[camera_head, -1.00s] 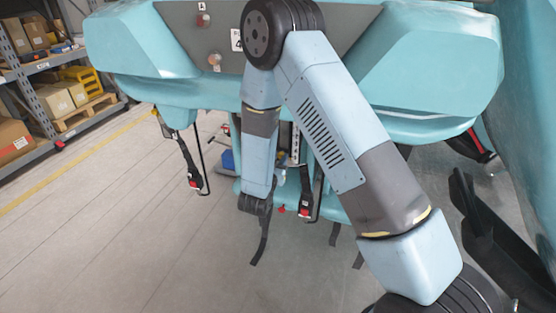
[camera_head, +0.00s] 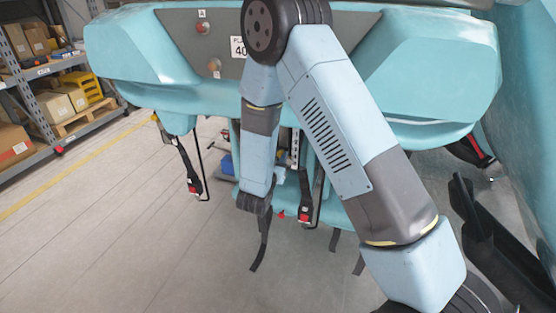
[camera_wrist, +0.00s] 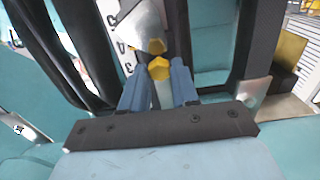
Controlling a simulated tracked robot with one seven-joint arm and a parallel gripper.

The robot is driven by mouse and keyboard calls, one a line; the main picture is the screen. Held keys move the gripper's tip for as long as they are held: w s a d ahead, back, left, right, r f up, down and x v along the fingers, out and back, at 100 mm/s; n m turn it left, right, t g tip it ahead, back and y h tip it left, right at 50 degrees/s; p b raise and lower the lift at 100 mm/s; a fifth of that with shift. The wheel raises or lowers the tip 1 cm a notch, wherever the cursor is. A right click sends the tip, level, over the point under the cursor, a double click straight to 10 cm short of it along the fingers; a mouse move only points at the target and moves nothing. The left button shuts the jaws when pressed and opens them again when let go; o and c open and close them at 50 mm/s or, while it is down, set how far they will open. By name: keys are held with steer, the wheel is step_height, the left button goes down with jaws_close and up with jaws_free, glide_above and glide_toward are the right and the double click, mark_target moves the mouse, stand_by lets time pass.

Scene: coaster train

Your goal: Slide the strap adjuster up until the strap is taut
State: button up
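My gripper (camera_head: 254,204) is at the underside of the teal train seat, its fingers mostly hidden by my wrist in the head view. A dark strap tail (camera_head: 261,243) hangs just below it. In the wrist view my gripper (camera_wrist: 158,70) shows two blue fingers with yellow parts between them. A silver metal piece (camera_wrist: 144,24) lies right at the fingertips; it may be the strap adjuster, but I cannot tell whether it is gripped. A wide dark strap (camera_wrist: 231,45) passes on the right, with a metal bracket (camera_wrist: 250,91) beside it.
Red-and-black buckles hang at left (camera_head: 194,184) and right of my wrist (camera_head: 304,212). The teal seat body (camera_head: 430,70) is above and behind. A dark trough-like part (camera_head: 490,240) stands at right. Shelving with boxes (camera_head: 40,105) is at far left; the floor at lower left is clear.

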steer(key=o, duration=0.4)
steer(key=v, duration=1.3)
steer(key=shift+s+a, duration=0.1)
steer(key=shift+s, duration=0.25)
